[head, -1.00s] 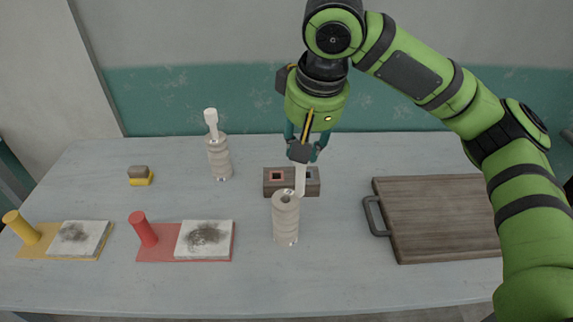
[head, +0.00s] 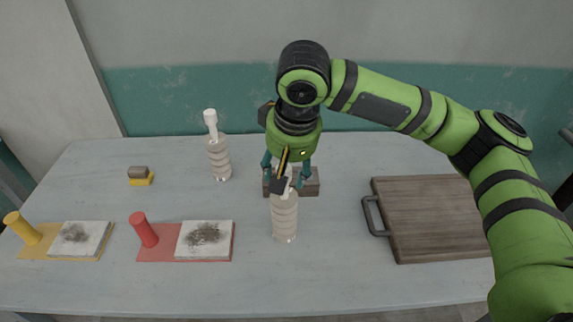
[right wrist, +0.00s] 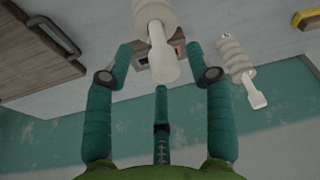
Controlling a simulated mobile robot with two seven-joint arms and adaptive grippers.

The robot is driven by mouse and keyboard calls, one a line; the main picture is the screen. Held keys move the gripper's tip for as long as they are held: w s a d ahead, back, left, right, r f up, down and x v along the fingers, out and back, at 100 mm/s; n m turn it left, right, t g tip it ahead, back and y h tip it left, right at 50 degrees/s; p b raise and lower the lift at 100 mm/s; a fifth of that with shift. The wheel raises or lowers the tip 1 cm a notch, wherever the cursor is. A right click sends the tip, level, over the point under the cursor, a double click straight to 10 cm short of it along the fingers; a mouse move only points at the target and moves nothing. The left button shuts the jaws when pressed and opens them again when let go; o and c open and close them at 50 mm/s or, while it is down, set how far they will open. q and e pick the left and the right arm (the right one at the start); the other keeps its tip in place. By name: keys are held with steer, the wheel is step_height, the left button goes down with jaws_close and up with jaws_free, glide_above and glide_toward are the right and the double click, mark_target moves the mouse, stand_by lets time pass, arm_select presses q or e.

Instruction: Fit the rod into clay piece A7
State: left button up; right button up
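A pale ribbed clay piece (head: 285,222) stands upright on the table in the head view; no label is readable. My right gripper (head: 284,175) is over its top. In the right wrist view the clay piece (right wrist: 154,14) is at the top. A pale rod (right wrist: 163,62) with a wide head lines up with it, between the spread fingers of the gripper (right wrist: 162,65). Gaps show between the rod and the two side fingers. The rod's lower end is hidden, so its depth in the clay cannot be told. My left gripper is not in view.
A second ribbed piece (head: 219,160) with a pale rod stands at the back. A dark socketed block (head: 311,188) is behind the clay piece. A wooden board (head: 440,215) lies right. Red (head: 155,256) and yellow (head: 40,252) stands and a small yellow-based block (head: 139,180) are left.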

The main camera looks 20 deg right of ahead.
steer(key=shift+s+r, duration=0.1)
steer(key=shift+r, duration=0.05)
steer(key=v, duration=1.2)
